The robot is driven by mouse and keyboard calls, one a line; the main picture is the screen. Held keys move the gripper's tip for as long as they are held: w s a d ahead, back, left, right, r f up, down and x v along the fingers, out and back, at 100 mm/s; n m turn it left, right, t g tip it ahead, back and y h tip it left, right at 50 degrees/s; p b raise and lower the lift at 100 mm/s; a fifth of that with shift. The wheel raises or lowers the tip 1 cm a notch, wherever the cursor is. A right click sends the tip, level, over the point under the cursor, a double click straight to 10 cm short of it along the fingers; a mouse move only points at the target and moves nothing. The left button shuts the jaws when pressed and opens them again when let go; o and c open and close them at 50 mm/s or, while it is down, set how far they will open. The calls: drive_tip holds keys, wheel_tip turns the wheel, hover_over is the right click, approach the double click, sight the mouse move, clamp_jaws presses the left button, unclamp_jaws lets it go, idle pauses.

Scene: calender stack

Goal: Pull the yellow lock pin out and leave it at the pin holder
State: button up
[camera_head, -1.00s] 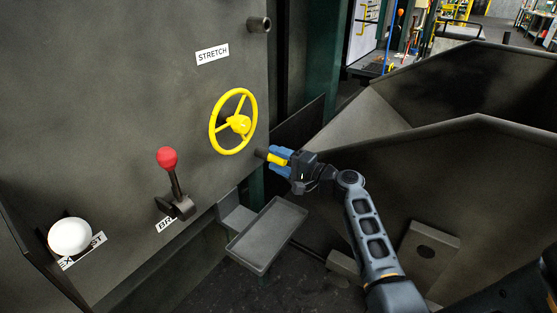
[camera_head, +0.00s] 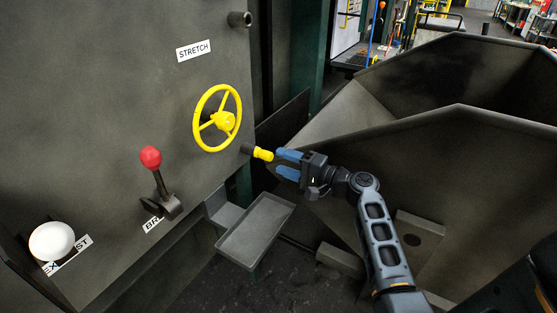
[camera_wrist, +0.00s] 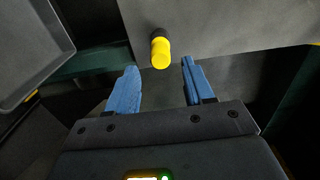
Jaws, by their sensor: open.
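The yellow lock pin (camera_head: 263,154) sticks out of a dark socket (camera_head: 246,150) at the right edge of the grey machine panel, just below and right of the yellow handwheel. My gripper (camera_head: 277,163) is open and empty, its blue fingers just to the right of the pin's free end and apart from it. In the wrist view the pin (camera_wrist: 160,53) lies ahead of the gap between the open fingers (camera_wrist: 159,68), roughly centred. A grey tray (camera_head: 223,241) sits below the pin; I cannot tell whether it is the pin holder. It looks empty.
The yellow handwheel (camera_head: 218,119), a red-knobbed lever (camera_head: 151,158) and a white knob (camera_head: 52,241) stand out from the panel on the left. A large dark metal hopper (camera_head: 455,140) fills the right, close behind my arm. Dark floor shows below the tray.

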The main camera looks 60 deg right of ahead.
sight(271, 157)
drive_tip(key=shift+o, duration=0.8)
drive_tip(key=m, duration=0.1)
drive_tip(key=a+m+g+p, duration=0.1)
drive_tip(key=m, duration=0.1)
drive_tip(key=shift+s+r, duration=0.1)
drive_tip(key=shift+r, duration=0.1)
drive_tip(key=shift+w+d+r+m+g+h+p, duration=0.1)
drive_tip(key=shift+w+m+g+h+p, duration=0.6)
drive_tip(key=shift+m, duration=1.25)
drive_tip(key=shift+w+d+f+m+g+h+p, duration=0.15)
drive_tip(key=shift+w+m+g+h+p, duration=0.5)
drive_tip(key=shift+m, duration=1.35)
drive_tip(key=shift+w+d+r+m+g+h+p, duration=0.15)
drive_tip(key=shift+w+m+g+h+p, duration=0.55)
drive_tip(key=shift+m, duration=1.25)
drive_tip(key=shift+w+t+y+b, duration=0.2)
drive_tip(key=shift+t+y+b, duration=0.05)
drive_tip(key=shift+b, duration=0.05)
clamp_jaws()
